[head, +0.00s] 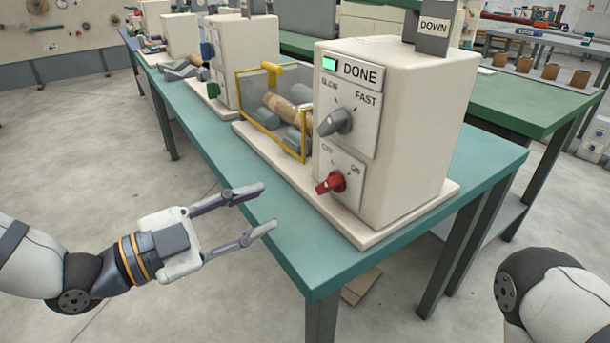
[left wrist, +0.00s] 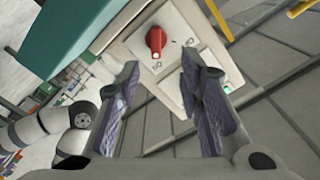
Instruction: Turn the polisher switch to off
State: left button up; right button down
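The polisher (head: 420,130) is a cream box machine at the near end of the teal bench. Its front panel carries the red switch (head: 331,183) between the OFF and ON labels. The switch also shows in the left wrist view (left wrist: 156,41), where its end with a pale mark points toward the ON label. My left gripper (head: 268,207) is open and empty, left of the polisher and in front of the panel, apart from the switch. In the left wrist view, its fingers (left wrist: 160,66) spread on either side below the switch. My right gripper is not in view.
A grey speed knob (head: 335,121) and a lit green DONE lamp (head: 330,64) sit above the switch. A yellow-framed guard (head: 306,148) stands left of the panel. The teal bench edge (head: 290,262) runs below. The floor left of the bench is clear.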

aim_at(322, 188)
pick_arm(q)
jog(key=x, duration=1.1)
jog(key=shift+s+d+b, duration=0.2)
jog(key=shift+d+b, duration=0.1)
jog(key=shift+d, duration=0.1)
grip_shut()
